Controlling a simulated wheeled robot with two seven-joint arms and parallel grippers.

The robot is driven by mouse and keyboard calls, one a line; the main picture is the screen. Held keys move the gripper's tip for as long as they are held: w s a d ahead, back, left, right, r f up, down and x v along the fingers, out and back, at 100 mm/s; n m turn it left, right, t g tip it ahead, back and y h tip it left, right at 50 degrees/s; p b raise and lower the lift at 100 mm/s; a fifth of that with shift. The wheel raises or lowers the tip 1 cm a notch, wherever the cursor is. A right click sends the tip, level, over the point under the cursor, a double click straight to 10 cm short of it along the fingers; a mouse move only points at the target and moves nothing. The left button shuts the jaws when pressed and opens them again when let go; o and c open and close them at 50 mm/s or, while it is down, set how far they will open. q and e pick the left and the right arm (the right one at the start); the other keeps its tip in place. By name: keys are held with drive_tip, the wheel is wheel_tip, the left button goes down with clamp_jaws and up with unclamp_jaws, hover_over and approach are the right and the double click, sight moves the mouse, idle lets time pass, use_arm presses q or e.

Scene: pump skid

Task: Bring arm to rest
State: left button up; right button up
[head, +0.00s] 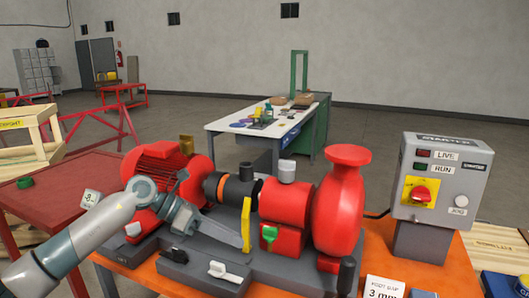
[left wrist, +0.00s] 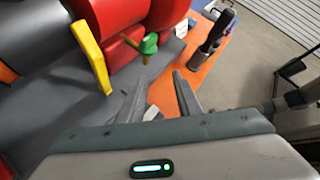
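My left gripper (head: 240,240) reaches in from the left in the head view, over the grey skid base in front of the pump set. In the left wrist view its two fingers (left wrist: 160,77) stand apart, with nothing held between them. The red motor (head: 165,166) is behind the gripper. The yellow upright piece (head: 246,224) stands close by the fingertips; I cannot tell whether they touch. The green handle (head: 269,234) is on the red pump (head: 342,205) and also shows in the left wrist view (left wrist: 149,43). My right gripper is not seen.
A starter box (head: 437,180) with a red knob stands at right. A white-handled item (head: 222,271) lies on the base. A card (head: 383,287) stands at the orange table's front. A red table (head: 50,205) is at left. A workbench (head: 250,122) stands behind, with open floor around.

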use_arm(q)
drive_tip(key=s+d+r+n+t+h, duration=0.4)
drive_tip(key=d+n+t+h, duration=0.1)
drive_tip(key=d+n+h, duration=0.35)
drive_tip(key=s+a+f+n+t+y, duration=0.4)
drive_tip(key=a+f+n+y, duration=0.5)
drive_tip(key=n, duration=0.6)
drive_tip(key=s+a+f+n+t+y, duration=0.2)
drive_tip(key=a+f+n+t+y, duration=0.65)
drive_tip(key=n, duration=0.65)
drive_tip(key=s+a+f+n+g+y, duration=0.4)
drive_tip(key=s+f+g, duration=0.5)
drive_tip(key=s+f, duration=0.6)
drive_tip(key=s+f+n+g+h, duration=0.1)
drive_tip(key=s+f+n+g, duration=0.15)
drive_tip(key=s, duration=0.65)
drive_tip(key=s+f+n+g+h, duration=0.1)
drive_tip(key=s+f+g, duration=0.3)
drive_tip(key=s, duration=0.5)
drive_tip(key=w+d+f+t, duration=0.1)
drive_tip(key=w+f, duration=0.2)
drive_tip(key=f, duration=0.6)
drive_tip(key=w+d+f+t, duration=0.1)
drive_tip(key=w+d+f, duration=0.15)
drive_tip(key=f, duration=0.65)
wheel_tip(320, 180, down, 16)
drive_tip(key=s+d+t+h, duration=0.1)
drive_tip(key=s+t, duration=0.1)
drive_tip(key=shift+s+d+f+h, duration=0.15)
drive_tip(key=shift+s+d+h, duration=0.25)
